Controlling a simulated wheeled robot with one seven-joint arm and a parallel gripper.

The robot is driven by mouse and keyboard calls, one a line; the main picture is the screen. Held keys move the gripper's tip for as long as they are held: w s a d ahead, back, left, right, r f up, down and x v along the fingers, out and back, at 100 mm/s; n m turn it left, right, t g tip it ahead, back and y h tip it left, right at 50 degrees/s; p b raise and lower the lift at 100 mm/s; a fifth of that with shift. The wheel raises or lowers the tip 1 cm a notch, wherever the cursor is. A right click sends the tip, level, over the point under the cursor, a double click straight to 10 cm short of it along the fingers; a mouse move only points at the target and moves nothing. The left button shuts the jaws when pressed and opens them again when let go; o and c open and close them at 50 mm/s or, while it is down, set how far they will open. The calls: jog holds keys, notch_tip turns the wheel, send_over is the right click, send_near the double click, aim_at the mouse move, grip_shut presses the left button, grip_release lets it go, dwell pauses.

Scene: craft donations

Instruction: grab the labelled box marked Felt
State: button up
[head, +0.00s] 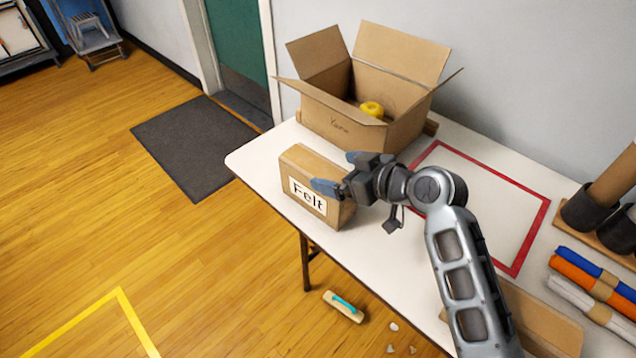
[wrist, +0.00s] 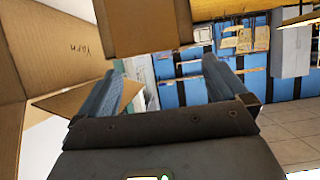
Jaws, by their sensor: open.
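The Felt box (head: 305,172) is a closed brown cardboard box with a white label reading "Felt", standing at the table's near left edge. My gripper (head: 339,172) is open at the box's right end, with one blue-grey finger overlapping its front upper part in the head view and the other toward its back. In the wrist view, a plain brown box end, likely the Felt box (wrist: 148,25), shows beyond the open fingers, and nothing is held between them. The wrist and fingers hide part of the box's right end in the head view.
An open carton marked "Yarn" (head: 335,117) with a yellow item (head: 372,109) inside stands close behind. A red outline (head: 535,225) marks the table to the right. Rolls (head: 590,268) lie at the far right. A brush-like item (head: 344,305) lies on the floor.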

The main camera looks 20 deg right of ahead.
aim_at(320, 169)
jog(key=shift+p+x, duration=0.35)
jog(key=shift+x, duration=1.95)
jog(key=shift+s+f, duration=0.15)
jog(key=shift+f, duration=0.05)
jog(key=shift+c, duration=0.5)
jog(key=c, duration=1.6)
jog(key=shift+r, duration=0.1)
